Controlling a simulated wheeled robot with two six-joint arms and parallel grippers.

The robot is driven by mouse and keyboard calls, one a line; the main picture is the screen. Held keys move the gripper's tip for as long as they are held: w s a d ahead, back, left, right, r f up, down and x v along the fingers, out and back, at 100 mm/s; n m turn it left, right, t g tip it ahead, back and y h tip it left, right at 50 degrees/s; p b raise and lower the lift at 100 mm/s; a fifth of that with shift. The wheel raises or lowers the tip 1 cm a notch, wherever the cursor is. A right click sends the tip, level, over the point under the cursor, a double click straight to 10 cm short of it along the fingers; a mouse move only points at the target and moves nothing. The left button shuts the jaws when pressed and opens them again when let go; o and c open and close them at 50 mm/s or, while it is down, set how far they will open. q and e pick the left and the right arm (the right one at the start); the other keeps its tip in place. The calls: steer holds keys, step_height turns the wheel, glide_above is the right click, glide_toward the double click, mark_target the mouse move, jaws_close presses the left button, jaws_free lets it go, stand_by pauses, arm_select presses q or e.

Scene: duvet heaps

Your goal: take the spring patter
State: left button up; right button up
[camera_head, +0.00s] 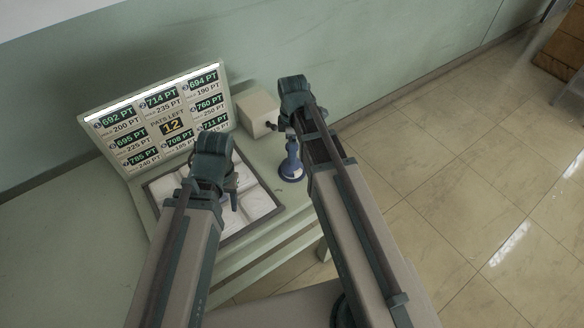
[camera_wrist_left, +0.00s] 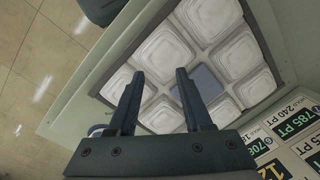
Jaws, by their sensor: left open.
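The spring patter (camera_head: 291,168), blue with a round base and a narrow stem, stands at the right end of the table in the head view. My right gripper (camera_head: 278,128) is just above and beside its top; I cannot tell whether they touch, and the arm hides part of this spot. My left gripper (camera_head: 233,193) is over the tray of white heaps (camera_head: 257,203), away from the patter. In the left wrist view the left gripper (camera_wrist_left: 158,74) is open and empty above the heaps (camera_wrist_left: 208,18).
A lit score board (camera_head: 172,127) reading "PATS LEFT 12" stands behind the tray. A pale box (camera_head: 257,111) sits at the back, near the patter. The table's left part (camera_head: 70,235) is bare. Tiled floor (camera_head: 480,170) lies to the right.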

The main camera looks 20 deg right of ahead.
mark_target(290, 172)
arm_select(q)
step_height(290, 172, down, 4)
steer(key=b, duration=0.2)
steer(key=shift+r+b, duration=0.15)
steer(key=shift+b, duration=0.25)
arm_select(e)
step_height(290, 172, down, 4)
steer(key=shift+r, duration=0.2)
arm_select(q)
steer(key=shift+r, duration=0.1)
arm_select(e)
jaws_close()
arm_select(q)
steer(key=shift+r, duration=0.1)
arm_select(e)
steer(key=shift+r, duration=0.15)
